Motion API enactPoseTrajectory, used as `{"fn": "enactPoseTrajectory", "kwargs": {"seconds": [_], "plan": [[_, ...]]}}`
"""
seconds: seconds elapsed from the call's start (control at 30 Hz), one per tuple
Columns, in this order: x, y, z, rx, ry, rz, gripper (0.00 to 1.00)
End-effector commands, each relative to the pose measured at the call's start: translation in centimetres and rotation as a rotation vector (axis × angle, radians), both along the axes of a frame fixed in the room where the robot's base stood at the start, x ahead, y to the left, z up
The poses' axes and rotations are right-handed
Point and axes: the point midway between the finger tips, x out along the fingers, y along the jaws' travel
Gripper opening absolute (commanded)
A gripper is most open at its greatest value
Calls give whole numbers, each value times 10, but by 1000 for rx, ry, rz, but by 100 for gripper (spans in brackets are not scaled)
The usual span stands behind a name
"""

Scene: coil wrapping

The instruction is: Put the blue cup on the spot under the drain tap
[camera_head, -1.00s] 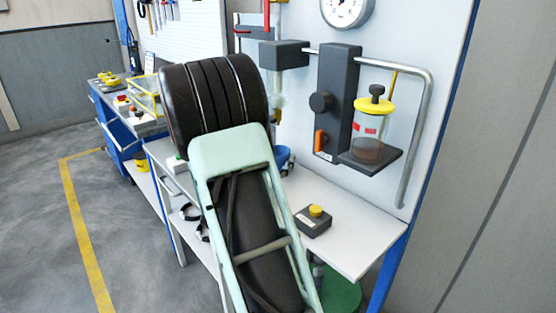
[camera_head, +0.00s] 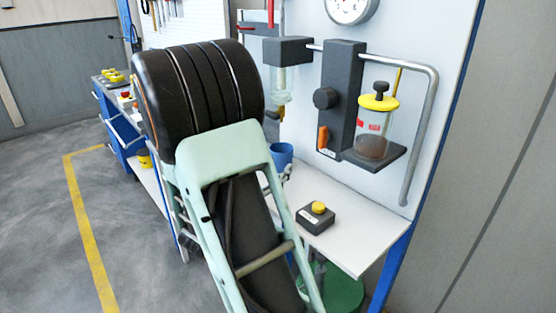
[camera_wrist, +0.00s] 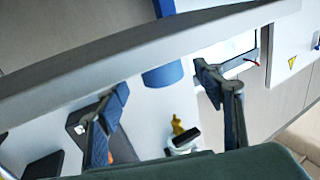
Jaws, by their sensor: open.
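The blue cup (camera_head: 281,153) shows in the head view just right of my arm, at the back of the white bench below a glass vessel (camera_head: 280,88); its lower part is partly covered. A small fitting (camera_head: 272,114) under the vessel may be the drain tap; the spot beneath it cannot be made out. In the wrist view my gripper (camera_wrist: 160,80) is open, with the blue cup (camera_wrist: 163,74) in the gap between its fingers. I cannot tell whether the fingers touch it. My arm hides most of the gripper in the head view.
A dark box with a yellow button (camera_head: 316,217) sits on the white bench (camera_head: 350,236). A yellow-lidded jar (camera_head: 375,125) stands on a dark bracket (camera_head: 372,158) at right. A yellow fitting (camera_wrist: 178,126) lies below the cup in the wrist view.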

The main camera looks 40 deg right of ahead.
Motion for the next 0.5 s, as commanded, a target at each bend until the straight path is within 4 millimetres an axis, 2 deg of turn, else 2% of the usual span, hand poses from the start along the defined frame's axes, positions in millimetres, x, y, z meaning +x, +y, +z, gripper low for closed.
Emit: {"fn": "enactPoseTrajectory", "kwargs": {"seconds": [0.03, 0.2, 0.5], "plan": [[-4, 11, 0, 0, 0, 5, 62], [-16, 33, 0, 0, 0, 3, 62], [-22, 42, 0, -1, 0, 0, 62]]}}
